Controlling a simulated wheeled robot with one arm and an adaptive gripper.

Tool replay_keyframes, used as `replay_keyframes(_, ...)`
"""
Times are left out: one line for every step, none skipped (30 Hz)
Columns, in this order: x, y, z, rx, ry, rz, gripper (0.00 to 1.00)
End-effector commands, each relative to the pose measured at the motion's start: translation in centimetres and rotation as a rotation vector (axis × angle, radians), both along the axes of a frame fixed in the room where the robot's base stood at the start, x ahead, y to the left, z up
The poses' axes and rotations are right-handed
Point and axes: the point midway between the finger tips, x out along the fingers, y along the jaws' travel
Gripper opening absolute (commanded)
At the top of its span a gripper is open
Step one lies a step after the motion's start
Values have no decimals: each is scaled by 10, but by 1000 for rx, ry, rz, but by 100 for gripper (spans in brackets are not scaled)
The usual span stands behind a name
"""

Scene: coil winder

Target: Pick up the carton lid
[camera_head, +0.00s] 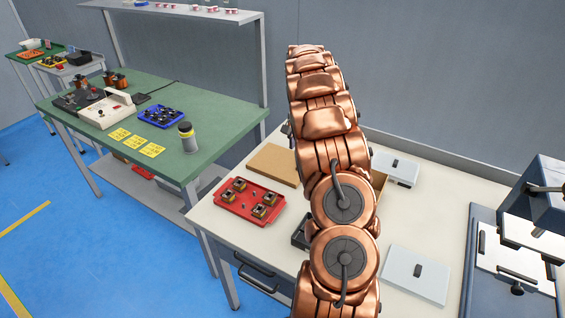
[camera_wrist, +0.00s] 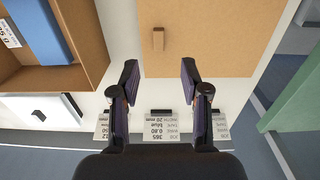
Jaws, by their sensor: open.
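The carton lid (camera_wrist: 215,35) is a flat brown board with a small brown grip tab (camera_wrist: 158,39) on top. It fills the upper middle of the wrist view. In the head view the lid (camera_head: 274,164) lies flat on the cream table, left of my arm. My gripper (camera_wrist: 159,74) is open and empty, its fingertips by the lid's near edge. The tab stands apart from the fingers, ahead of the gap between them. My arm hides the gripper in the head view.
The open carton (camera_wrist: 92,52) with a blue item inside stands left of the lid. Printed cards (camera_wrist: 160,123) lie below the fingers. A red tray (camera_head: 249,198) with parts sits near the lid. A green bench (camera_head: 215,120) stands to the left.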

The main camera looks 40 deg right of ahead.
Motion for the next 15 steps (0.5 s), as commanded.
replay_keyframes(0, -5, -2, 1, -5, -8, 46)
replay_keyframes(0, -7, -3, 1, -7, -12, 46)
replay_keyframes(1, -9, -4, 2, -9, -16, 46)
replay_keyframes(1, -10, -5, 2, -10, -17, 46)
replay_keyframes(1, -10, -7, 2, -11, -18, 46)
replay_keyframes(1, -10, -10, 3, -11, -19, 46)
replay_keyframes(1, -10, -12, 3, -11, -20, 46)
replay_keyframes(1, -10, -15, 4, -10, -20, 46)
replay_keyframes(0, -10, -20, 5, -8, -20, 46)
replay_keyframes(0, -9, -23, 5, -8, -20, 46)
replay_keyframes(0, -9, -26, 6, -6, -20, 46)
replay_keyframes(0, -9, -29, 5, -7, -20, 46)
replay_keyframes(0, -9, -31, 4, -7, -19, 46)
replay_keyframes(0, -9, -32, 3, -8, -19, 46)
replay_keyframes(0, -8, -33, 3, -10, -19, 46)
